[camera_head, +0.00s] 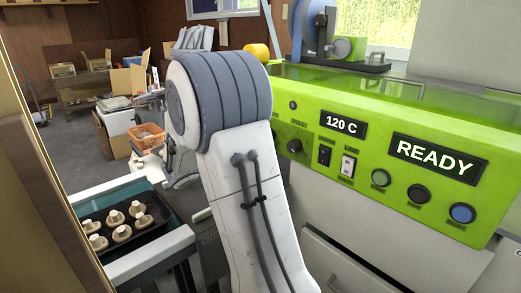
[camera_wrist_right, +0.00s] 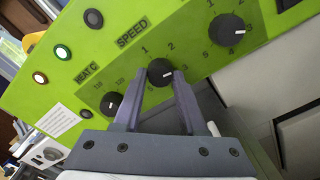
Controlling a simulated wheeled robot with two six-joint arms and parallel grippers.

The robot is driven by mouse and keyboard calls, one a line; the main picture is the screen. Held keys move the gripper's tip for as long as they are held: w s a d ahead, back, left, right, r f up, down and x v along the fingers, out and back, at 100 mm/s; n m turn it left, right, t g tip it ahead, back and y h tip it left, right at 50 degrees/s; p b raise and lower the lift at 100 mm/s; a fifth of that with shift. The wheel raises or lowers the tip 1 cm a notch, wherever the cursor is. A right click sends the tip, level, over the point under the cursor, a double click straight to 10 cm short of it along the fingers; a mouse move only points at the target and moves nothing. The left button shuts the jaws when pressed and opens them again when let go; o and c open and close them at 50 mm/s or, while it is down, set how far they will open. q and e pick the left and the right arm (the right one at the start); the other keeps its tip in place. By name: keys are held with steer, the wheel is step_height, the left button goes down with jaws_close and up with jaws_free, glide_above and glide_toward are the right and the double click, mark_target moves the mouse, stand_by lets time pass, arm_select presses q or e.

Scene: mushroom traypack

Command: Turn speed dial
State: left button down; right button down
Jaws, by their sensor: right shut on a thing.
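The speed dial (camera_wrist_right: 160,70) is a black round knob with a white mark on the green control panel (camera_wrist_right: 85,62). It sits below the SPEED label, with printed numbers around it. My right gripper (camera_wrist_right: 163,77) has its two fingers on either side of this dial, closed on it. The white mark points toward the right finger. In the head view my own arm stands in front of part of the green machine (camera_head: 400,110), and neither the right gripper nor the speed dial can be made out there. My left gripper is not in view.
A second dial (camera_wrist_right: 112,103) by the HEAT C label is close left of the gripper. A larger dial (camera_wrist_right: 227,30) is to the upper right. A black tray (camera_head: 150,232) with several mushrooms is at the left.

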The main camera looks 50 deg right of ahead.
steer(key=shift+m+b, duration=1.9)
steer(key=shift+b, duration=0.15)
steer(key=shift+c, duration=2.4)
jaws_free()
steer(key=w+a+p, duration=0.1)
steer(key=a, duration=0.9)
steer(key=shift+a+p, duration=0.25)
steer(key=shift+p, duration=0.05)
